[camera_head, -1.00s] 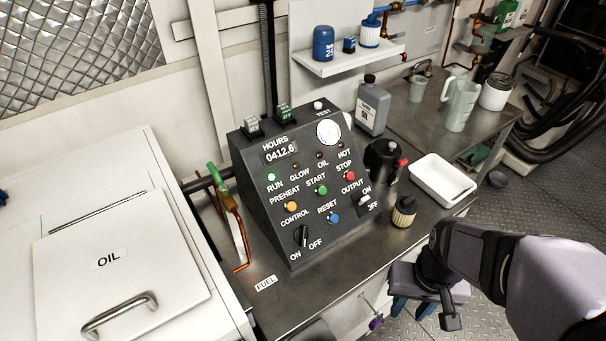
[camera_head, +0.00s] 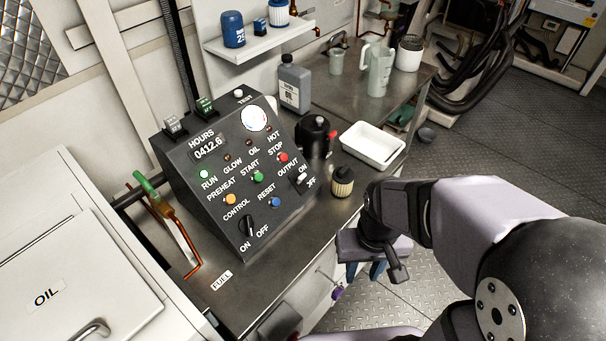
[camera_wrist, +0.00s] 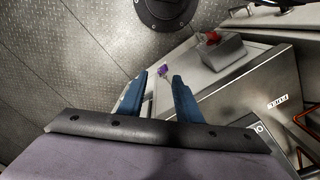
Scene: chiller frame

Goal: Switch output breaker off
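The black sloped control panel (camera_head: 232,175) stands on the bench, left of centre in the head view. Its output breaker (camera_head: 301,180) is a small pale toggle at the panel's right edge, by the OUTPUT, ON and OFF labels. I cannot tell which way it is set. The green RUN light is lit. My gripper (camera_head: 368,272) is off the bench's front edge, right of and below the breaker in the picture, touching nothing. In the wrist view my gripper (camera_wrist: 160,92) has its two blue fingers apart with nothing between them.
A small dark-capped filter (camera_head: 342,183) stands on the bench right of the breaker. Beyond it are a black pot (camera_head: 315,136) with a red part and a white tray (camera_head: 372,146). A purple knob (camera_head: 337,293) sticks out from the bench front. The floor to the right is open.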

